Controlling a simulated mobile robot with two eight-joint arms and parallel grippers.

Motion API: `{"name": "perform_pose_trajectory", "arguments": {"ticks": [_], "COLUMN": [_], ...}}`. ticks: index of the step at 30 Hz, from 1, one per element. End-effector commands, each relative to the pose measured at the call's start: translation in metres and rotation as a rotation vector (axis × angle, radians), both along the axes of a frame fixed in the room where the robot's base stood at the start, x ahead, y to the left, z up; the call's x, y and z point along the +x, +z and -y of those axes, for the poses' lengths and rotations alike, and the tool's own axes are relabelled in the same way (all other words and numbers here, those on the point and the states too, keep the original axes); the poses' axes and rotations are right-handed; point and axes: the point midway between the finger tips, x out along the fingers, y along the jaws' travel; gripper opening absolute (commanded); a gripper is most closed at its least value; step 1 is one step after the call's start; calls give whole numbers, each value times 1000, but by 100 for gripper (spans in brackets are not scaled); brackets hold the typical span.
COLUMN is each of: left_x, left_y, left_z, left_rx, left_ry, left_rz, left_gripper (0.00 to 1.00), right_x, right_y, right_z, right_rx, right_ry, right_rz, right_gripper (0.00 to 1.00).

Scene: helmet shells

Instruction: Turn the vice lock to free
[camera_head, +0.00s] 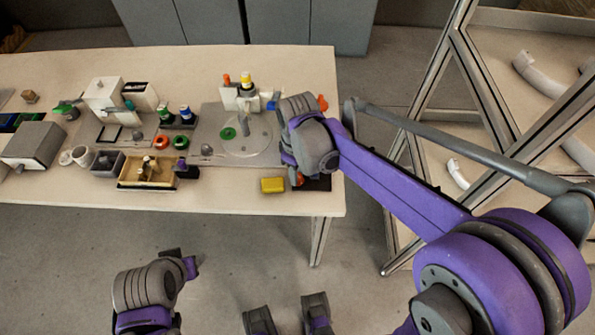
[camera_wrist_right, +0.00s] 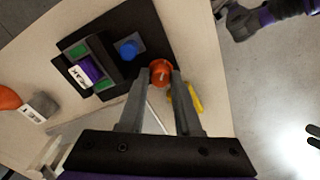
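In the right wrist view a vice stands on a black base plate (camera_wrist_right: 124,22), with grey jaws, green pads and a purple labelled block (camera_wrist_right: 91,70) between them. A blue knob (camera_wrist_right: 128,49) sits on the plate, and a round orange knob (camera_wrist_right: 161,72) with a slot-like mark is at its corner. I cannot tell from a label which one is the lock. My right gripper (camera_wrist_right: 160,78) is open, its fingertips on either side of the orange knob; contact is unclear. In the head view my wrist hides most of the vice; the black plate (camera_head: 318,184) shows below it.
A yellow block (camera_head: 272,185) lies left of the vice, close to a right finger. A grey plate (camera_head: 213,118) with a round disc, an open tray (camera_head: 130,183) and several small parts fill the table leftward. The table's right edge is close to the vice.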

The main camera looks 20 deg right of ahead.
Motion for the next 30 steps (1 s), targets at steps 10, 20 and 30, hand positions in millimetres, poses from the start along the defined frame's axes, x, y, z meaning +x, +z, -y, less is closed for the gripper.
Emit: {"name": "perform_pose_trajectory", "arguments": {"ticks": [10, 20, 30], "left_x": [0, 1, 2], "left_y": [0, 5, 12], "left_z": [0, 0, 0], "left_rx": [0, 0, 0], "left_ry": [0, 0, 0], "left_rz": [0, 2, 4], "left_gripper": [50, 50, 50], "right_x": [0, 0, 0], "right_y": [0, 31, 94], "right_z": [0, 0, 0], "right_rx": [0, 0, 0], "right_ry": [-1, -1, -1], "right_rz": [0, 0, 0], "right_gripper": [60, 60, 60]}}
